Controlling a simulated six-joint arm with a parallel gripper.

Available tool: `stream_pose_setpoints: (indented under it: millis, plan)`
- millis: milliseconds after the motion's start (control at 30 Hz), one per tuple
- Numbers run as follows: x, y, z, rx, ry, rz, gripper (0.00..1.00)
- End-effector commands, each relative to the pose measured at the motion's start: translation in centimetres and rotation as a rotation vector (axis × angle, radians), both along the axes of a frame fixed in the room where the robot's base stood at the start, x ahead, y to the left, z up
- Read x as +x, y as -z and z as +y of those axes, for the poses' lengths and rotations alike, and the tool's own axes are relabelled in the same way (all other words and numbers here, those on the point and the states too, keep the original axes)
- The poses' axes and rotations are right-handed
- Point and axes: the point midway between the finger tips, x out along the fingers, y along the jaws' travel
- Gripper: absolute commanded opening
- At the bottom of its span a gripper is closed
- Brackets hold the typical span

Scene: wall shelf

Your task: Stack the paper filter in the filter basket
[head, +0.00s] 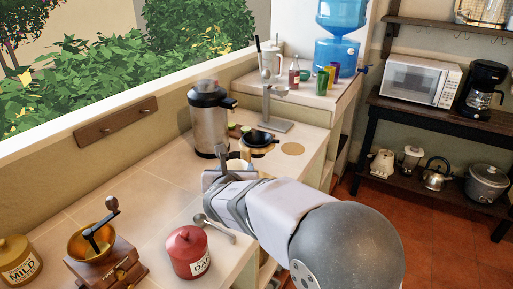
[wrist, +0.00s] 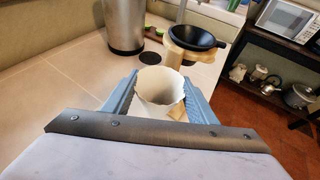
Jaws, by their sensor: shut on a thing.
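The paper filter is a white cone with a wavy open rim, seen in the wrist view (wrist: 160,84). My gripper (wrist: 160,92) is shut on it, with a blue finger on either side. In the head view my gripper (head: 228,168) is above the counter, and part of the filter (head: 238,162) shows beside its fingers. The filter basket is a black funnel (head: 259,138) on a wooden stand, beyond my gripper. In the wrist view the basket (wrist: 197,37) is ahead and to the right, apart from the filter, and its opening looks empty.
A steel urn (head: 210,120) stands left of the basket, close to the wall. A red canister (head: 187,252), a coffee grinder (head: 104,262) and a spoon (head: 213,226) are on the near counter. A grey scale-like stand (head: 268,122) is behind the basket. The tiles left of my gripper are clear.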

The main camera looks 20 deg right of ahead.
Motion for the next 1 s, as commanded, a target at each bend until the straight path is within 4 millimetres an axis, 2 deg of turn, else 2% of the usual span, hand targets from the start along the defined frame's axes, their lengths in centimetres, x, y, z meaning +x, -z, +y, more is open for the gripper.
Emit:
stream_pose_setpoints:
  millis: [367, 567, 767, 933, 1000]
  plan:
    - [0.0, 0.0, 0.0, 0.001, 0.001, 0.0, 0.32]
    - [0.3, -1.2, -0.8, 0.001, 0.038, -0.003, 0.32]
    - [0.9, -4.4, -3.1, 0.002, 0.14, -0.003, 0.32]
    - [1.1, -8.5, -6.4, 0.003, 0.292, -0.002, 0.32]
    - [2.2, -9.5, -6.5, 0.001, 0.309, 0.002, 0.32]
